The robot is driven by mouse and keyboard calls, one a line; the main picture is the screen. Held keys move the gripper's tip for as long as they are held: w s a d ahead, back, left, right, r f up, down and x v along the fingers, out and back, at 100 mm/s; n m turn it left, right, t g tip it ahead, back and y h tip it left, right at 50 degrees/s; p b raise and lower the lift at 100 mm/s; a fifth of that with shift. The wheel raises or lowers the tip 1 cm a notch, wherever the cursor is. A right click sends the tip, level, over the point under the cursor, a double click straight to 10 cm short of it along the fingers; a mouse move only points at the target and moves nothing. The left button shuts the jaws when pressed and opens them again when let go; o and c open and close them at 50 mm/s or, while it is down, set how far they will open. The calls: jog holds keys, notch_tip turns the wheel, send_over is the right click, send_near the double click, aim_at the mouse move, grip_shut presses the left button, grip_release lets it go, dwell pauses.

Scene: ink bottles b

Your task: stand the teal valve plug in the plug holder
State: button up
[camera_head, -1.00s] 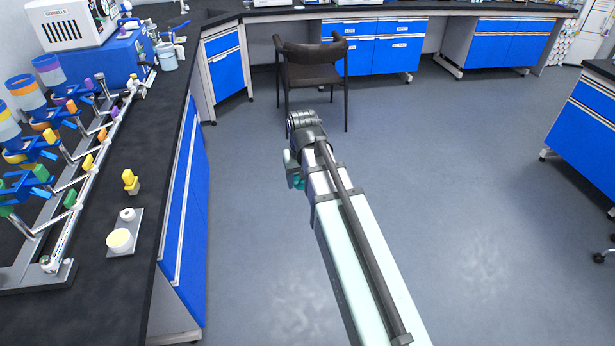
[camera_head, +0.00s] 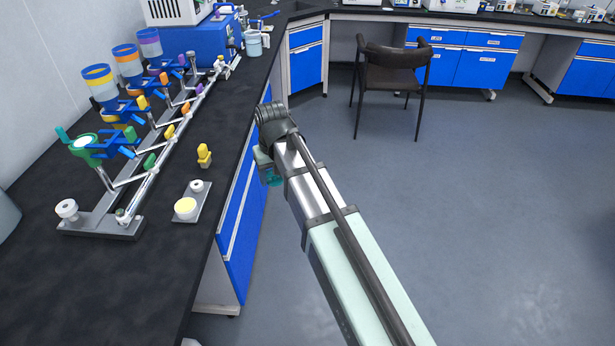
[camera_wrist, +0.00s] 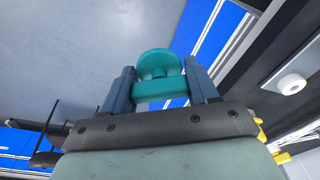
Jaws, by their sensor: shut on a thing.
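The teal valve plug (camera_wrist: 157,63), a round disc with a bar below it, sits between the two blue-grey fingers of my gripper (camera_wrist: 160,82) in the wrist view. My gripper is shut on it. In the head view my gripper (camera_head: 264,168) hangs beside the bench's front edge, with a bit of teal (camera_head: 272,180) showing under it. A small grey plate (camera_head: 191,203) with a white ring (camera_head: 197,186) and a pale yellow round piece lies on the bench, left of my gripper. It looks like the plug holder, but I cannot be sure. The white ring also shows in the wrist view (camera_wrist: 291,84).
A yellow plug (camera_head: 204,155) stands on the black bench (camera_head: 130,285) behind the plate. A metal rack (camera_head: 105,228) with coloured valves and bottles is farther left. A blue machine (camera_head: 205,42) stands at the back. A dark chair (camera_head: 392,75) stands on the open floor.

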jog(key=a+r+n, duration=0.1)
jog(key=a, duration=0.4)
jog(key=s+a+r+n, duration=0.1)
jog(key=a, duration=0.4)
jog(key=a+r+n, duration=0.1)
jog(key=a, duration=0.4)
jog(key=shift+s+a+n, duration=0.3)
jog(key=shift+a+n, duration=0.1)
jog(key=a+n, duration=0.2)
jog(key=a+r+n, duration=0.1)
jog(key=a+n, duration=0.3)
jog(key=shift+w+a+r+g+y, duration=0.1)
jog(key=shift+r+g+y, duration=0.25)
jog(key=shift+g+y, duration=0.05)
jog(key=n, duration=0.2)
jog(key=a+n, duration=0.1)
jog(key=n, duration=0.2)
jog(key=w+r+n+g, duration=0.1)
jog(key=n, duration=0.2)
jog(key=shift+a, duration=0.3)
jog(key=n, duration=0.3)
jog(key=shift+s, duration=0.1)
jog(key=n, duration=0.3)
jog(key=n+h, duration=0.1)
jog(key=n, duration=0.5)
jog(key=shift+s+d+n+g, duration=0.3)
jog(key=shift+s+n+g, duration=0.1)
jog(key=shift+f, duration=0.15)
